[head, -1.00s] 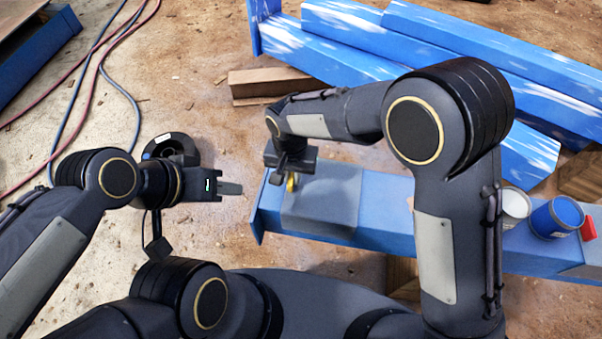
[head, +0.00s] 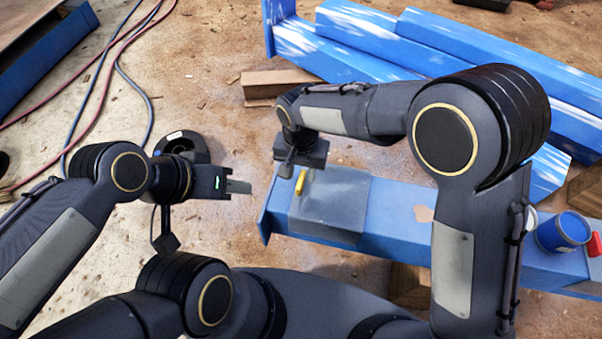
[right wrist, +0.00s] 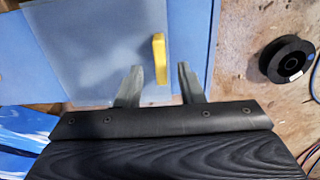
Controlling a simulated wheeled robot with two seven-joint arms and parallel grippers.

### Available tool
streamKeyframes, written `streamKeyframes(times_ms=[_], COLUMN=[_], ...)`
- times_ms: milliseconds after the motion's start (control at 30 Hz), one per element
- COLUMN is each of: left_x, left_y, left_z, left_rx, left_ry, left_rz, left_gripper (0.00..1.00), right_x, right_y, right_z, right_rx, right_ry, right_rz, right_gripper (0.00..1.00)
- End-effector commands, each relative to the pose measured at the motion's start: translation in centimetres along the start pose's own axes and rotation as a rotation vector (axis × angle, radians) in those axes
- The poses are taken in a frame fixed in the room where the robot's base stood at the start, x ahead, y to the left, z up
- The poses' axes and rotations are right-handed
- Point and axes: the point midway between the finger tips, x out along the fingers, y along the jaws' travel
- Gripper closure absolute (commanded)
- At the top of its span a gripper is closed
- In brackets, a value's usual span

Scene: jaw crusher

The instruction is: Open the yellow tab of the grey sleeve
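The grey sleeve (head: 335,208) wraps around the blue beam (head: 400,215) near the beam's left end. The sleeve's flat grey face (right wrist: 95,45) fills the upper left of the right wrist view. The small upright yellow tab (head: 301,182) is at the sleeve's left edge. My right gripper (head: 287,170) is just beyond the tab in the head view. In the right wrist view, its two fingers are spread on either side of the yellow tab (right wrist: 159,58), with visible gaps; contact does not show. My left gripper (head: 238,187) hangs left of the beam, apart from it; its finger gap cannot be made out.
Blue beams (head: 400,50) are stacked behind, with wooden blocks (head: 280,84) beside them. A blue can (head: 562,232) and a red object (head: 595,245) are at the right. A black spool (head: 182,147) lies behind my left gripper. Hoses cross the floor at left.

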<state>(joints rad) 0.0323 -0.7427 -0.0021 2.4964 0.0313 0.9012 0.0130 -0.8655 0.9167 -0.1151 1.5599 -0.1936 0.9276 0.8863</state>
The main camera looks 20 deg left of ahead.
Motion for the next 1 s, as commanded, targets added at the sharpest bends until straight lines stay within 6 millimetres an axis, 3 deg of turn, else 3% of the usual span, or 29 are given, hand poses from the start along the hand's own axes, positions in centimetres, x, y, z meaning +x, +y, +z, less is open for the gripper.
streamKeyframes(times_ms=[100,233,867,1000], left_x=[-0.8,-1.1,-1.1,-1.1], left_y=[0.4,0.5,0.5,0.5], left_z=[-0.4,-0.5,-0.5,-0.5], left_rx=[0.000,0.000,0.000,0.000], left_ry=[0.000,0.000,0.000,0.000], left_rz=[0.000,0.000,0.000,0.000], left_gripper=[0.64,0.64,0.64,0.64], right_x=[-2.4,-3.6,-4.0,-5.6], right_y=[-0.1,0.0,0.0,1.9], right_z=[0.0,0.0,0.0,-0.5], right_rx=[0.000,0.000,0.000,0.015], right_ry=[0.002,0.000,0.000,-0.001], right_rz=[-0.002,-0.001,-0.001,-0.035], right_gripper=[0.65,0.65,0.65,0.65])
